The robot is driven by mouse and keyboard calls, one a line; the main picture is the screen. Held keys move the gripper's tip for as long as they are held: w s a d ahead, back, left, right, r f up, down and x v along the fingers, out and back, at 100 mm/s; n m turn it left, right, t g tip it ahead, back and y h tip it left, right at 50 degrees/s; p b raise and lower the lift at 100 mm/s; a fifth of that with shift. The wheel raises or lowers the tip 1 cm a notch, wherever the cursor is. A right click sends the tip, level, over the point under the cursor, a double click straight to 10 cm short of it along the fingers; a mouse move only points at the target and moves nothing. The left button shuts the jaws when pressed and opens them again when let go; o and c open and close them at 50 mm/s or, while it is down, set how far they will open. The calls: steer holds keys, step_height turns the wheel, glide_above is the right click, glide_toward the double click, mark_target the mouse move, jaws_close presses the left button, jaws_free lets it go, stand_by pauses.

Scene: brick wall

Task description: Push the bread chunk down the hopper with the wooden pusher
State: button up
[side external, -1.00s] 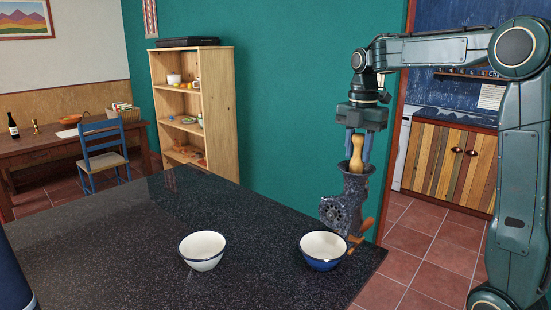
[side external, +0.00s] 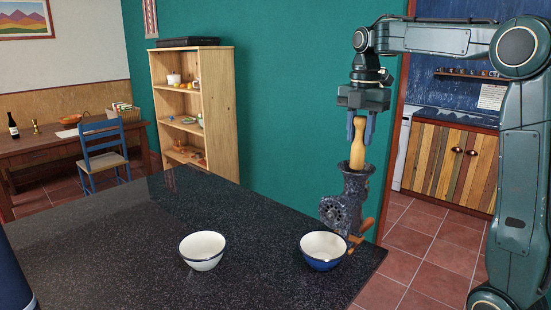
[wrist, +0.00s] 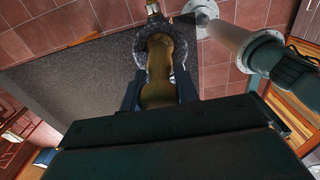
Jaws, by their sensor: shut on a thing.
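The wooden pusher (side external: 357,153) is upright, with its lower end at the mouth of the hopper; I cannot tell how far it reaches inside. My gripper (side external: 360,136) is shut on the pusher's upper part, above the hopper. The hopper tops a dark speckled grinder (side external: 345,207) at the counter's far right edge. In the wrist view the pusher (wrist: 160,72) points away from the gripper toward the round hopper rim (wrist: 143,44). The bread chunk is not visible in either view.
A blue bowl with a white inside (side external: 323,252) stands below and in front of the grinder. A white bowl (side external: 202,251) stands to its left. The grinder's wooden-handled crank (side external: 361,232) is at its lower right. The dark counter (side external: 110,245) is clear at left.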

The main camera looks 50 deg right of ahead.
steer(key=shift+r, duration=1.1)
